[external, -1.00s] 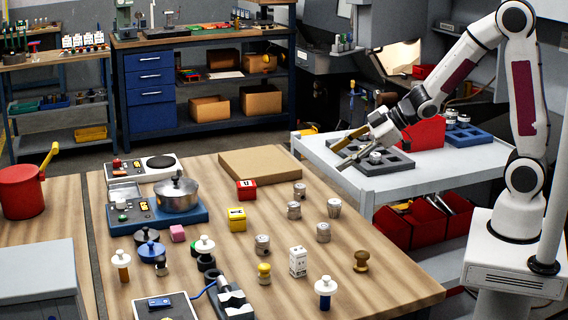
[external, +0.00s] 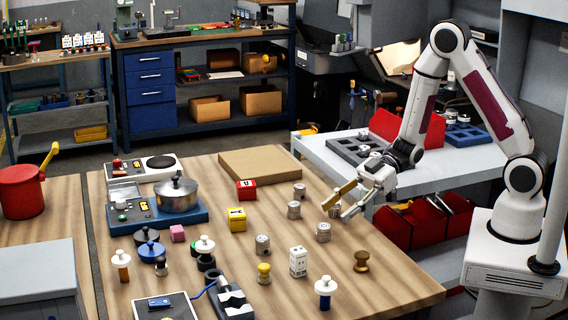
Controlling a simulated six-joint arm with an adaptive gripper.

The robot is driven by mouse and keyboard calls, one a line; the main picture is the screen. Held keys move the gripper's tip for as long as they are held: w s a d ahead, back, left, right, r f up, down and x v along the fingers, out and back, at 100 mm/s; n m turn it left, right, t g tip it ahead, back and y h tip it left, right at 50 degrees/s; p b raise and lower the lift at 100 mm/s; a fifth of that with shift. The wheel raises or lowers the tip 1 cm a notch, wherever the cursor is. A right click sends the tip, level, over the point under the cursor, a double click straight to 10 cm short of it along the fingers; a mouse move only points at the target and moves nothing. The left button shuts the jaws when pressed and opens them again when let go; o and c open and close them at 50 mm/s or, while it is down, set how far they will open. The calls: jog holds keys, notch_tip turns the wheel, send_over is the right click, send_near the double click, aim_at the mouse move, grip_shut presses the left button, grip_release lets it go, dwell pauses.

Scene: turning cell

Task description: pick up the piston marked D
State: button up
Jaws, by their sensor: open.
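Several silver-grey pistons stand upright on the wooden table: one at the back (external: 299,190), one just in front of it (external: 294,210), one right of centre (external: 323,232) and one further left (external: 262,244). Another piston (external: 335,211) is partly hidden by my gripper. Their letters are too small to read, so I cannot tell which is D. My gripper (external: 336,208) is open and reaches down from the right, its fingers around or just above the partly hidden piston. I cannot tell whether they touch it.
A white dice-like block (external: 298,262), a brass knob-shaped part (external: 361,261) and a yellow-topped piece (external: 264,273) stand nearby. A yellow block (external: 237,219) and a red block (external: 246,190) are to the left. A dark tray (external: 345,147) sits on the white cart behind.

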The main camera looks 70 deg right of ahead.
aim_at(323, 231)
jog(key=shift+s+a+f+g, duration=0.2)
jog(key=shift+s+a+g, duration=0.1)
jog(key=shift+s+a, duration=0.15)
jog(key=shift+x, duration=1.2)
jog(key=shift+a, duration=0.1)
jog(key=shift+w+a+f, duration=0.15)
jog(key=shift+a+f, duration=0.2)
jog(key=shift+a, duration=0.35)
jog(key=shift+w+a+f, duration=0.15)
jog(key=shift+a+f, duration=0.2)
jog(key=shift+a, duration=0.35)
jog(key=shift+x, duration=1.05)
grip_shut()
